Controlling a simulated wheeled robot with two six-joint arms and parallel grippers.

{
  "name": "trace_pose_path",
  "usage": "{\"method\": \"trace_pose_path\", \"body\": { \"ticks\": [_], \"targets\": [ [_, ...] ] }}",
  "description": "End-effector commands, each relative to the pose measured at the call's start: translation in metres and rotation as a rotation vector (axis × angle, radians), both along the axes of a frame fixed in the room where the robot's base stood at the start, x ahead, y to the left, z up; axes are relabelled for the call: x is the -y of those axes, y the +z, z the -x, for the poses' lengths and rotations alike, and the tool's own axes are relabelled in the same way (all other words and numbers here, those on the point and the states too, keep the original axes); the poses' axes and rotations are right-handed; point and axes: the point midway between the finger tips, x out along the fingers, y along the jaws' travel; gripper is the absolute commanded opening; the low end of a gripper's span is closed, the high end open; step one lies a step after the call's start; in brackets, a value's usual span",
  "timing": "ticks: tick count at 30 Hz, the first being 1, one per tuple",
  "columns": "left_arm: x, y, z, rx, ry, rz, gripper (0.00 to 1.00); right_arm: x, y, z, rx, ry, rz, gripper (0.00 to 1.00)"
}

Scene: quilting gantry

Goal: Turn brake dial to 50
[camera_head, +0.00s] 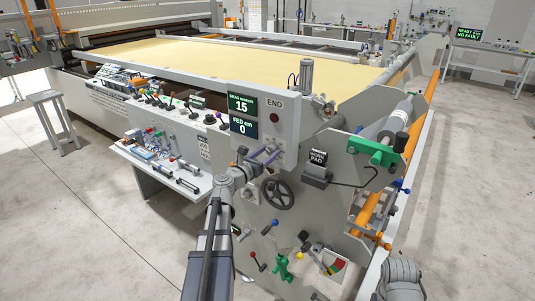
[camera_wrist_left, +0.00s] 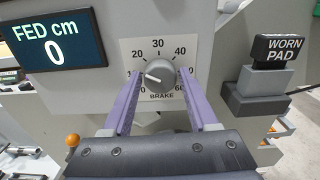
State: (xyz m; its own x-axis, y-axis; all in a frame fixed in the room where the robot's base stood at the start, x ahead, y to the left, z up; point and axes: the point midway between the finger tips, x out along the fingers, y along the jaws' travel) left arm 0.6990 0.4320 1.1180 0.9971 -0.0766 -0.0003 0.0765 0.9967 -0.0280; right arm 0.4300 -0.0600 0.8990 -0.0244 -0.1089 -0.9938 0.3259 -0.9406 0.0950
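The brake dial (camera_wrist_left: 159,77) is a round grey knob on a white plate marked from about 10 to 60, labelled BRAKE. Its white pointer line points left, between 10 and 20. The upper green display (camera_head: 243,105) in the head view reads 15. My left gripper (camera_head: 262,153) reaches the panel's lower part; its purple fingers (camera_wrist_left: 159,72) stand on either side of the knob in the left wrist view, with a narrow gap seeming to show on each side. It looks open around the knob. In the head view the gripper mostly hides the dial. My right gripper is not in view.
The FED cm display (camera_wrist_left: 52,42) reads 0, left of the dial. A black WORN PAD block (camera_wrist_left: 277,48) juts out to the right. Open floor lies at left.

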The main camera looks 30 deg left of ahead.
Motion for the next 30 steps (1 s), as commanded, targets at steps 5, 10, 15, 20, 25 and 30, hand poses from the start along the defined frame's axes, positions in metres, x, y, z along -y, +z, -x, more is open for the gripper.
{"method": "trace_pose_path", "body": {
  "ticks": [5, 10, 15, 20, 25, 30],
  "targets": [
    [0.0, 0.0, 0.0001, 0.0, 0.0, 0.0, 0.38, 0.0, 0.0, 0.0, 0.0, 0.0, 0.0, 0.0],
    [0.0, 0.0, 0.0001, 0.0, 0.0, 0.0, 0.19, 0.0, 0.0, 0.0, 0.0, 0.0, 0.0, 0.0],
    [-0.0001, 0.0, 0.0, 0.0, 0.0, 0.0, 0.0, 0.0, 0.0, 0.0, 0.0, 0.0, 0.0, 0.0],
    [-0.0002, 0.0, 0.0, 0.0, 0.0, -0.003, 0.0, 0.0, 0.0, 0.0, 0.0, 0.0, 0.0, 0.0],
    [0.0, 0.0, 0.0, 0.003, 0.0, -0.041, 0.0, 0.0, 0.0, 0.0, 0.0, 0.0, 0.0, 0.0],
    [0.0004, 0.0, -0.0001, 0.011, -0.002, -0.139, 0.0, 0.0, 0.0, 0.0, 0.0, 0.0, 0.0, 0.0]
  ]
}}
